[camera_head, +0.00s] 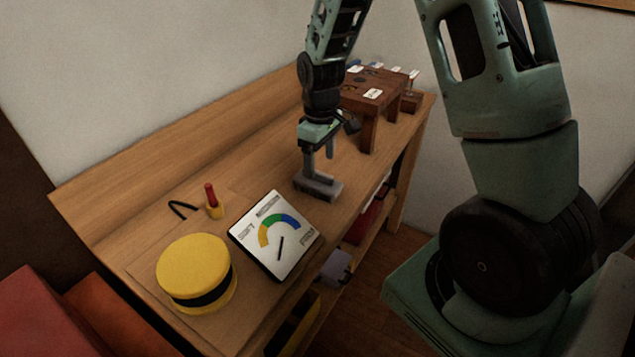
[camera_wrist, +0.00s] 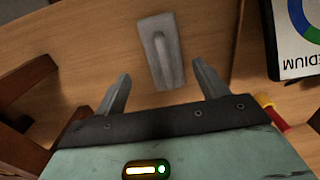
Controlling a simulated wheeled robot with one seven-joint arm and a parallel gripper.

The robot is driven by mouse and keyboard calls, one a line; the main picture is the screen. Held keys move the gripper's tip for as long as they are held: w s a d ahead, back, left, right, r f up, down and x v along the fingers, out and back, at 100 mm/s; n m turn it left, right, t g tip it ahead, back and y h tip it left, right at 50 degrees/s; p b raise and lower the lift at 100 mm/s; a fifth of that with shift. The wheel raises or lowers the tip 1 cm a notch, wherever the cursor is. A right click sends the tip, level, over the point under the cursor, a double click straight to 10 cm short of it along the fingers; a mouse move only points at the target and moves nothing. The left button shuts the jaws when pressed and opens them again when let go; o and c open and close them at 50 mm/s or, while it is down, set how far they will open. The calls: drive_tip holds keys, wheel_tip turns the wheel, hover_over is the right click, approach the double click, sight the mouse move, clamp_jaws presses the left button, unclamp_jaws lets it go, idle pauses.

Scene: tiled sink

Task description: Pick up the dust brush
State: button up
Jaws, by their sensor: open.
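The dust brush, a grey flat block with a raised ridge along its middle, lies on the wooden bench (camera_head: 318,189). In the wrist view the brush (camera_wrist: 161,52) is just beyond my fingertips, roughly centred between them. My gripper (camera_head: 319,163) points down over the brush. In the wrist view my gripper (camera_wrist: 161,74) is open, its two fingers spread wide with nothing between them. Whether a finger touches the brush is not clear.
A dial board (camera_head: 276,235) lies left of the brush, with a yellow round tin (camera_head: 196,272) and a red-handled tool (camera_head: 211,198) beyond. A dark wooden rack (camera_head: 378,92) stands behind to the right. The bench's front edge is close.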

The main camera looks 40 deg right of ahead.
sight(318, 172)
drive_tip(key=shift+a+f+p, duration=0.2)
drive_tip(key=shift+f+p, duration=0.1)
drive_tip(key=shift+f, duration=1.2)
drive_tip(key=shift+a+f+p, duration=0.15)
drive_tip(key=shift+f+p, duration=0.15)
drive_tip(key=shift+f, duration=1.2)
drive_tip(key=c, duration=1.1)
